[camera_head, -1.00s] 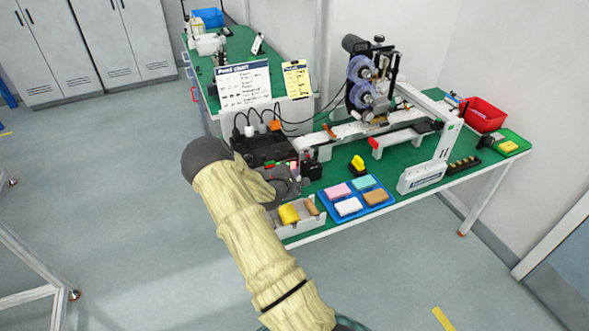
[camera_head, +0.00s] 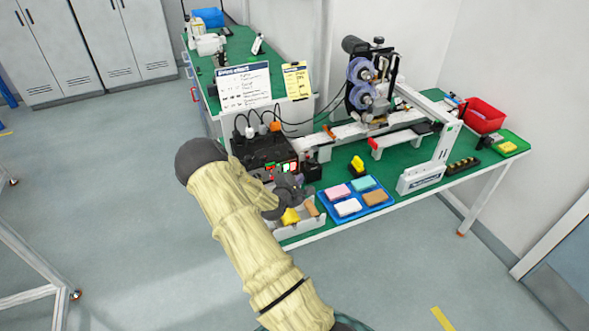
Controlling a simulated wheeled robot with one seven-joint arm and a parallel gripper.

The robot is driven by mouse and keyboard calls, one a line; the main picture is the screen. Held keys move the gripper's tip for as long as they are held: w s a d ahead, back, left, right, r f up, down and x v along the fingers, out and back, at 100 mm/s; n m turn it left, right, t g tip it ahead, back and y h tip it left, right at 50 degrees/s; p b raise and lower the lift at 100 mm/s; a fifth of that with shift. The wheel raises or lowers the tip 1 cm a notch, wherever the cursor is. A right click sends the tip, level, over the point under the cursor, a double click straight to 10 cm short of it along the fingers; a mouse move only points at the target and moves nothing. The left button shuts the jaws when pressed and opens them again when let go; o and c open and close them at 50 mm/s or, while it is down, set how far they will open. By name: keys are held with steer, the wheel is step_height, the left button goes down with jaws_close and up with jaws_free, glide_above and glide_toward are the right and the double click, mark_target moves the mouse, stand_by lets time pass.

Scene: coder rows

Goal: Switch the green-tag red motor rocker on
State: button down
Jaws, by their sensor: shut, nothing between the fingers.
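A black control box (camera_head: 262,149) stands at the left end of the green workbench, with cables plugged in at its top. Small red rockers (camera_head: 288,168) show on its front face, with bits of green near them. The tags and rocker positions are too small to read. My gripper (camera_head: 297,183) is shut and empty, just in front of the box and a little below the rockers. I cannot tell whether it touches the box. My wrist and gripper hide the lower left part of the front face.
A pale bin (camera_head: 312,223) with a yellow item and a brown item lies just below my gripper. A blue tray (camera_head: 347,191) of coloured blocks is to its right. A small black box (camera_head: 311,171) stands right beside the rockers. Conveyor machinery fills the back.

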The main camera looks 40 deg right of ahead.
steer(key=s, duration=0.2)
steer(key=shift+s+a+r, duration=0.2)
steer(key=shift+s+a, duration=0.1)
steer(key=shift+a, duration=0.05)
stand_by(0.4)
steer(key=s+a+r+m+g+y, duration=0.1)
steer(key=s+a+r+m+y, duration=0.25)
steer(key=a, duration=0.65)
steer(key=a+r+m+g+y, duration=0.1)
steer(key=a+r+m+y, duration=0.2)
steer(key=a+m+y, duration=0.45)
steer(key=s+a+r+m+g, duration=0.1)
steer(key=s+a+r, duration=0.4)
steer(key=s+a, duration=0.2)
steer(key=s+a+r+m+g+y, duration=0.1)
steer(key=s+a+r, duration=0.4)
steer(key=s+a, duration=0.2)
steer(key=shift+s+a+m+g, duration=0.15)
steer(key=shift+s+m+g, duration=0.15)
steer(key=shift+s+m, duration=0.15)
